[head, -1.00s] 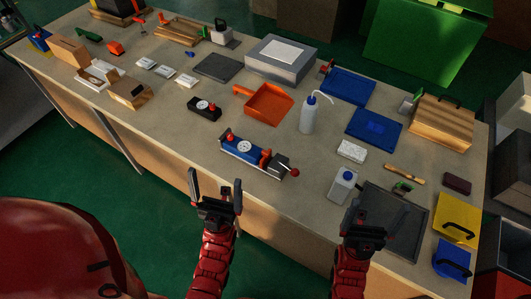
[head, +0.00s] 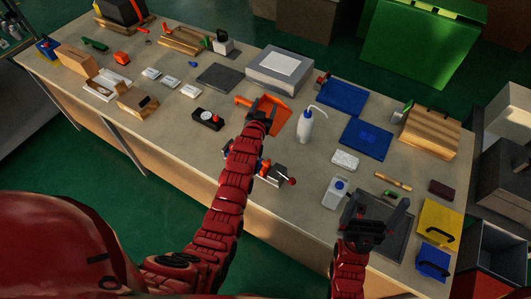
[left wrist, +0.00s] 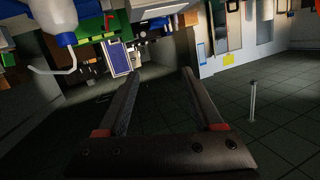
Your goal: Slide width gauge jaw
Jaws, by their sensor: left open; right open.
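The blue gauge with orange-red jaws (head: 265,167) lies at the front middle of the bench in the head view. My left forearm crosses in front of it and hides most of it; its grey end block (head: 279,172) and red knob (head: 291,181) show to the right of the arm. My left gripper (head: 268,103) is open and empty, beyond the gauge and in front of the orange dustpan. Its two spread fingers show in the left wrist view (left wrist: 160,72) with nothing between them. My right gripper (head: 375,208) is open and empty near the dark mat.
The orange dustpan (head: 283,112) is behind my left gripper. A white squeeze bottle (head: 305,127) stands to its right and shows in the left wrist view (left wrist: 52,18). A black dial block (head: 208,119) lies left of my arm. A white jug (head: 335,193) stands near my right gripper.

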